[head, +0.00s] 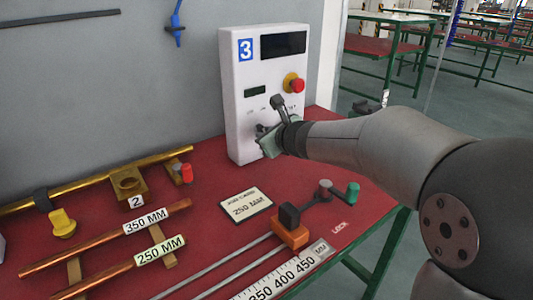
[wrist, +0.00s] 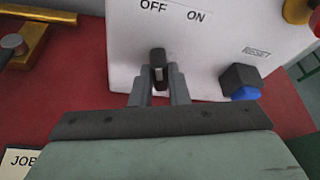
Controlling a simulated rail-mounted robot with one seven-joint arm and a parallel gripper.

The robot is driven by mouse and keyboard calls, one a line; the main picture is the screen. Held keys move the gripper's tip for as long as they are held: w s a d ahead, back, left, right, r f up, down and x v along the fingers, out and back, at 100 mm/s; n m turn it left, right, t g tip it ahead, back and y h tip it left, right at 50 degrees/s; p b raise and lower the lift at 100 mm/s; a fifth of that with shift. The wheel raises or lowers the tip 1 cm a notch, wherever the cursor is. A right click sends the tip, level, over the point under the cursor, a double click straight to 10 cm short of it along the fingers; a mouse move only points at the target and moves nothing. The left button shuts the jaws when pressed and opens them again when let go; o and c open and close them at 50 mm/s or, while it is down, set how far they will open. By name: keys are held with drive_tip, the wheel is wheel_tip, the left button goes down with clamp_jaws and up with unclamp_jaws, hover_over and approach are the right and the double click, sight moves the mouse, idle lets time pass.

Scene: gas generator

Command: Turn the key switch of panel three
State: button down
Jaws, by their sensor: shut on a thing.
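Panel three (head: 240,110) is a white upright box with a blue "3" label, standing at the back of the red table. In the wrist view, its key switch (wrist: 159,66) has a dark handle below the printed words OFF and ON. The handle stands roughly upright, nearer below OFF. My gripper (wrist: 160,85) is shut on the key switch handle, with one grey finger on each side. In the head view, my gripper (head: 269,142) is at the lower front of the panel and hides the switch.
A red emergency button (head: 297,86) sits on the panel's right side. A dark knob with a blue part (wrist: 241,82) is right of my fingers, near the RESET label. Copper pipes (head: 110,235), a job card (head: 246,204) and an orange block (head: 290,234) lie on the table (head: 210,215).

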drive_tip(key=shift+f+n+t+h+b, duration=0.1)
drive_tip(key=shift+n+t+h+b, duration=0.45)
drive_tip(key=shift+b, duration=1.1)
drive_tip(key=shift+n, duration=0.25)
drive_tip(key=c, duration=1.4)
unclamp_jaws()
drive_tip(key=p+v, duration=0.5)
drive_tip(key=v, duration=1.2)
drive_tip(key=shift+d+r, duration=0.25)
